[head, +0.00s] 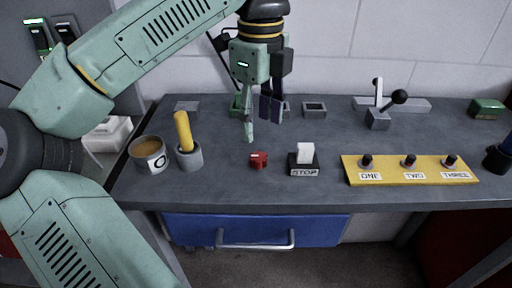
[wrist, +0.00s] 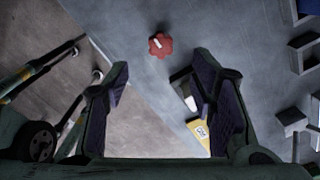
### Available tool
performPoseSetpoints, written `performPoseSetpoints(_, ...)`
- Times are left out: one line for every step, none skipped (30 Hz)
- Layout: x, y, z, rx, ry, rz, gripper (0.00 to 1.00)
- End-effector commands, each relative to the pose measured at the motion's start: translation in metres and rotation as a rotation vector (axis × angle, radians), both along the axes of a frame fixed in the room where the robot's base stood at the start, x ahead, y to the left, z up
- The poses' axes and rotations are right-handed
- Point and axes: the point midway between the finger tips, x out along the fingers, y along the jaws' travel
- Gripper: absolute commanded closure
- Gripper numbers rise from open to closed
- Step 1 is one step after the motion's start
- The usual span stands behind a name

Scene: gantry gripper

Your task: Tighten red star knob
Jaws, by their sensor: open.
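The red star knob (head: 259,160) sits on the dark grey bench near its front edge, left of the STOP switch. In the wrist view the knob (wrist: 160,45) shows its lobed rim and a pale mark across its top. It lies beyond my fingertips, near the top of the picture. My gripper (head: 259,122) hangs from my arm above the bench, higher than the knob and apart from it. Its two fingers are spread with nothing between them; the wrist view shows both dark pads (wrist: 165,90) wide apart.
The STOP switch (head: 304,160) stands close on the knob's right. A yellow panel (head: 410,180) with three toggles lies further right. A mug (head: 149,153) and a grey cup (head: 189,157) with a yellow handle stand left. A two-lever block (head: 385,108) is at the back.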

Motion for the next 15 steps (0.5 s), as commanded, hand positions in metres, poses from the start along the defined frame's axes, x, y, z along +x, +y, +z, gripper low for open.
performPoseSetpoints(0.0,0.0,-0.01,-0.004,0.004,-0.004,0.49)
performPoseSetpoints(0.0,0.0,-0.016,-0.004,0.004,-0.004,0.49)
performPoseSetpoints(0.0,-0.001,-0.024,-0.004,0.004,-0.005,0.49)
performPoseSetpoints(-0.001,-0.001,-0.03,-0.005,0.003,-0.006,0.49)
performPoseSetpoints(0.0,0.0,-0.035,-0.003,0.003,-0.004,0.49)
performPoseSetpoints(0.0,0.0,-0.042,-0.004,0.003,-0.003,0.49)
performPoseSetpoints(-0.001,0.0,-0.047,-0.003,0.003,-0.004,0.49)
performPoseSetpoints(0.0,0.0,-0.052,-0.003,0.002,-0.003,0.49)
performPoseSetpoints(-0.001,0.0,-0.058,-0.003,0.002,-0.004,0.49)
performPoseSetpoints(0.0,0.0,-0.062,-0.003,0.002,-0.004,0.49)
performPoseSetpoints(0.0,0.0,-0.066,-0.004,0.001,-0.003,0.49)
performPoseSetpoints(0.0,0.0,-0.07,-0.004,0.001,-0.003,0.49)
performPoseSetpoints(0.0,0.0,-0.073,-0.003,0.001,-0.003,0.49)
performPoseSetpoints(0.0,0.0,-0.075,-0.003,0.001,-0.003,0.49)
performPoseSetpoints(0.0,0.0,-0.078,-0.004,0.001,-0.002,0.49)
